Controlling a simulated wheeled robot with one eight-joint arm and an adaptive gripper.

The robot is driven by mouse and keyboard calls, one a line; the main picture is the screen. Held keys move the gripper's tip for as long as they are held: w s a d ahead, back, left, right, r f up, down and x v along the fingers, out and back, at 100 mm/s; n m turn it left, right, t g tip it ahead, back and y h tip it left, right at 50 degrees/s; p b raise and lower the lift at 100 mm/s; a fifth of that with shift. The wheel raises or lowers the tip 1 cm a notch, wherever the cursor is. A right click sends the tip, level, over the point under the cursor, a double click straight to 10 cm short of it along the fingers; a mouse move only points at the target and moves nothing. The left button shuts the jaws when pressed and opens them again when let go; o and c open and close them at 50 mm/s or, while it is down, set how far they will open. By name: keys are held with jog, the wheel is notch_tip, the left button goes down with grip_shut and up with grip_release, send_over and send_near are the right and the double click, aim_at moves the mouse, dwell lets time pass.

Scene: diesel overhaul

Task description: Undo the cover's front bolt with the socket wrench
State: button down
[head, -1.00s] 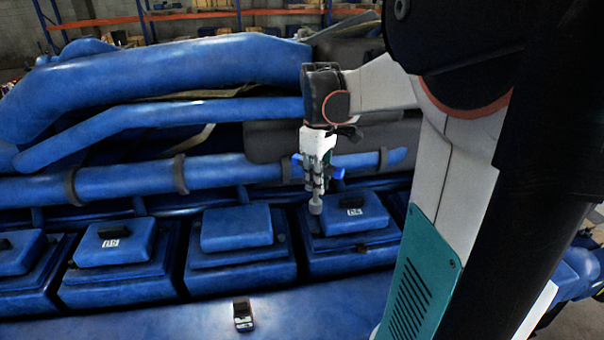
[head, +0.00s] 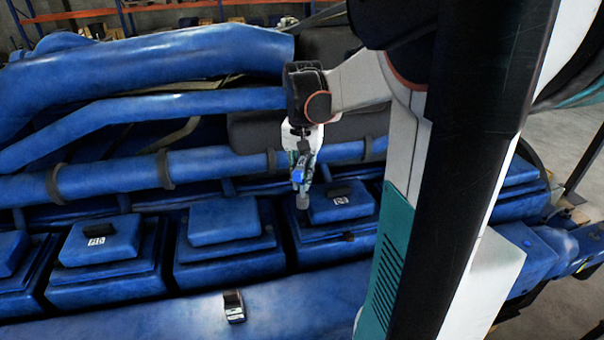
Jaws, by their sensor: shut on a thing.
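My gripper (head: 303,170) points down and is shut on the socket wrench, which has a blue handle (head: 297,181) and a grey socket end (head: 302,201). The socket end is at the left side of a blue cover (head: 325,213) with a white label and a small black block on top. I cannot tell whether the socket touches the cover or hangs above it. A small dark spot at the cover's front edge (head: 347,236) may be the front bolt; it is too small to be sure. The wrench is apart from that spot.
Similar blue covers stand in a row to the left, one labelled (head: 103,240). Blue pipes (head: 120,180) run behind the row. A small black device (head: 234,307) lies on the blue ledge (head: 180,325) in front. My arm hides much of the right side.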

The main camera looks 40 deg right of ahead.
aim_at(303, 197)
jog(key=m, duration=0.3)
jog(key=f+m+b, duration=0.1)
jog(key=m, duration=0.4)
jog(key=m+b, duration=0.1)
jog(key=m, duration=0.3)
jog(key=shift+f+m, duration=0.3)
jog(key=shift+f, duration=0.05)
jog(key=shift+f+b, duration=1.35)
jog(key=shift+f, duration=0.25)
jog(key=shift+f, duration=0.1)
